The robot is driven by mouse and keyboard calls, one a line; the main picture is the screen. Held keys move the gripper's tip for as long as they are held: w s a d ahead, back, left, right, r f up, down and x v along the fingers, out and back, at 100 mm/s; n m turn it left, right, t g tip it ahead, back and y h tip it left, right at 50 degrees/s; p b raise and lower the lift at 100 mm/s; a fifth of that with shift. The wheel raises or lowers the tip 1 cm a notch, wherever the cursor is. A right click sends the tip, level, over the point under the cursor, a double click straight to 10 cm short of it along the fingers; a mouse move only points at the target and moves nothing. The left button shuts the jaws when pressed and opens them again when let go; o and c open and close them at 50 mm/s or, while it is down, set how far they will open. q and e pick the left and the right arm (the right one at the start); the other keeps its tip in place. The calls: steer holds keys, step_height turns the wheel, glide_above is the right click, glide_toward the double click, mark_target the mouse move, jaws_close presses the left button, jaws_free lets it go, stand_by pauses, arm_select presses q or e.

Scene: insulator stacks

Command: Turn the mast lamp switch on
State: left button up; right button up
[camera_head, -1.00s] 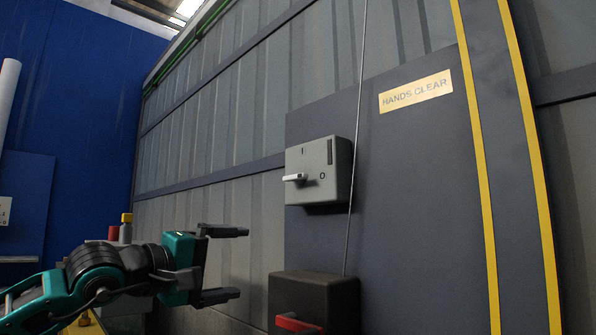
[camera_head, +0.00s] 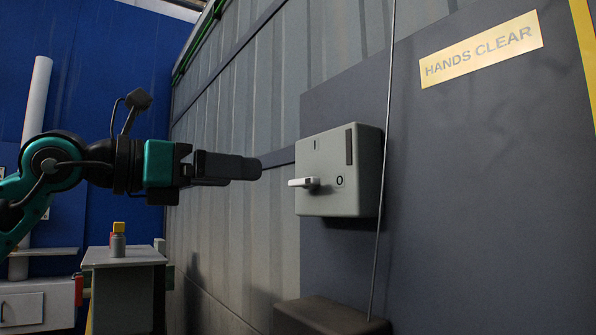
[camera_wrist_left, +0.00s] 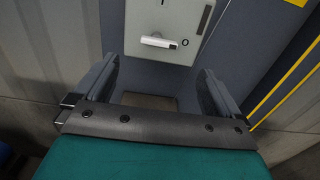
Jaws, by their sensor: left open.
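The mast lamp switch is a grey box (camera_head: 340,195) on a dark panel, marked I at upper left and O at right. Its white lever (camera_head: 304,182) sticks out of the front face, its free end to the left and its other end beside the O. My left gripper (camera_head: 245,167) is left of the box, level with the lever and apart from it. In the left wrist view the open, empty fingers (camera_wrist_left: 160,85) point toward the box (camera_wrist_left: 168,18), with the white lever (camera_wrist_left: 159,41) lying across, beyond the fingertips. My right gripper is not in view.
A thin cable (camera_head: 385,150) hangs over the box's right side. A dark box (camera_head: 325,318) sits below it. A yellow HANDS CLEAR sign (camera_head: 481,49) is at upper right. A bench with small bottles (camera_head: 118,242) stands at lower left.

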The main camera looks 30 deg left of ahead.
mark_target(308, 183)
arm_select(q)
steer(key=p+x, duration=1.1)
steer(key=shift+w, duration=0.25)
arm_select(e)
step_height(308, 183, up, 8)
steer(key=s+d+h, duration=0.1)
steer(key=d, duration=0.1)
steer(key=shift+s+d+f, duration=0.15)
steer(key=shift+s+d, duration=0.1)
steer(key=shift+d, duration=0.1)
arm_select(q)
steer(key=shift+d, duration=0.1)
steer(key=shift+c, duration=0.4)
steer(key=c, duration=1)
